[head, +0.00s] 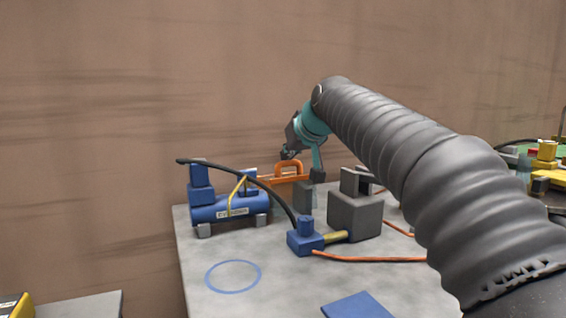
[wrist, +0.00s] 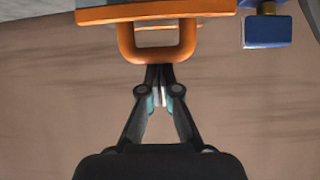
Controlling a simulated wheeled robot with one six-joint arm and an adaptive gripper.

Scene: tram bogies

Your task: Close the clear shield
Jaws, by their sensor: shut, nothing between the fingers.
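An orange handle (head: 291,165) stands on an orange bar behind the blue machine, in the middle of the head view. In the wrist view the orange handle (wrist: 158,52) is a loop hanging from an orange edge at the top. I take this as the frame of the clear shield; its clear panel is hard to make out, so I cannot tell its angle. My gripper (head: 289,154) is at the handle in the head view. In the wrist view my gripper (wrist: 161,72) is shut and empty, its tips at the loop's outer bar; I cannot tell if they touch.
A blue cylindrical machine (head: 230,208) stands on the grey table (head: 205,297). A blue valve block (head: 305,238) with a black hose and orange line sits in front. A dark grey block (head: 355,215) is to its right. The table's front left, with a blue ring mark, is free.

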